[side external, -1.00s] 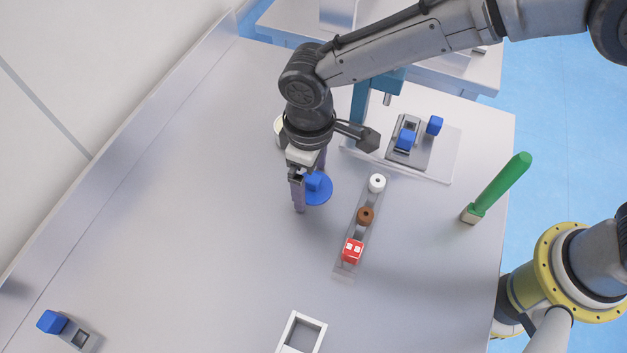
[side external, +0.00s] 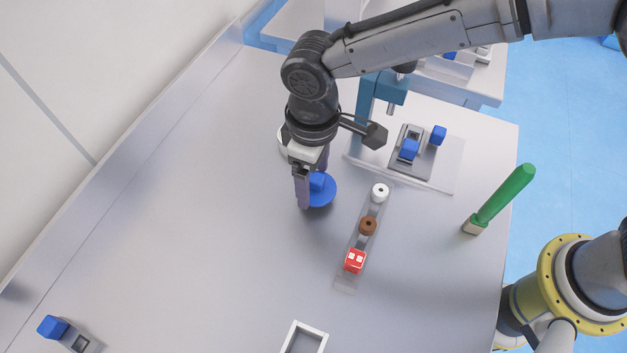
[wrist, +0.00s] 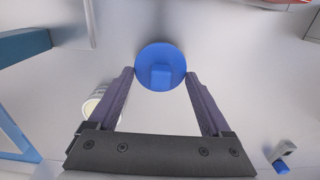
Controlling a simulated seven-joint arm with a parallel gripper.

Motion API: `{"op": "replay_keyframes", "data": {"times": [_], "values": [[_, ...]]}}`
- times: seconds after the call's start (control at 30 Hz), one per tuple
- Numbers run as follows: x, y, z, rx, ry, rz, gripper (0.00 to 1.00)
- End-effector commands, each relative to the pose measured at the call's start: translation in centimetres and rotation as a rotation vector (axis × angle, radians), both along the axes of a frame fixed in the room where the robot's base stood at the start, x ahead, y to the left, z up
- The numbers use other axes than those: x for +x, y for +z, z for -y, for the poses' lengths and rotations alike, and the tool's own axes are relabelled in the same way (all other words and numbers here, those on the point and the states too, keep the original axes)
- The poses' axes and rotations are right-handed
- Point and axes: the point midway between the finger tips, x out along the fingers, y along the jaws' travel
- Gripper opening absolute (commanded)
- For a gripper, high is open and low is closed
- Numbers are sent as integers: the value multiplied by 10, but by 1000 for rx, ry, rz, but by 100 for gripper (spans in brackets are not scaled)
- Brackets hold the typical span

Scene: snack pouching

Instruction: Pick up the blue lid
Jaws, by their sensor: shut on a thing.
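The blue lid (side external: 324,195) is a flat round disc with a square blue knob on top. In the wrist view the lid (wrist: 160,52) lies centred between the two purple-grey fingers. My gripper (wrist: 160,76) is shut on the lid, with the fingertips at its left and right edges. In the side view my gripper (side external: 313,184) points down, and its near finger hides part of the lid. I cannot tell exactly how high the lid is above the table.
A white round container (wrist: 96,106) stands close beside my gripper. A narrow rail (side external: 345,283) holds a white ring, a brown ring and a red block. A teal press (side external: 366,100), a green-handled tool (side external: 505,190) and a white frame (side external: 296,330) stand around.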

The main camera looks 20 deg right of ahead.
Motion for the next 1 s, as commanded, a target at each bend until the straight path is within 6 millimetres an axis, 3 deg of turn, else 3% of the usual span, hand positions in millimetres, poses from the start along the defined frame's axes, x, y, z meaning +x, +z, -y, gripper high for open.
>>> {"op": "replay_keyframes", "data": {"times": [0.3,0.63,1.0], "values": [[-37,69,42,4,0,3,30],[-79,93,89,1,0,1,30],[-93,102,105,-1,0,-1,30]]}}
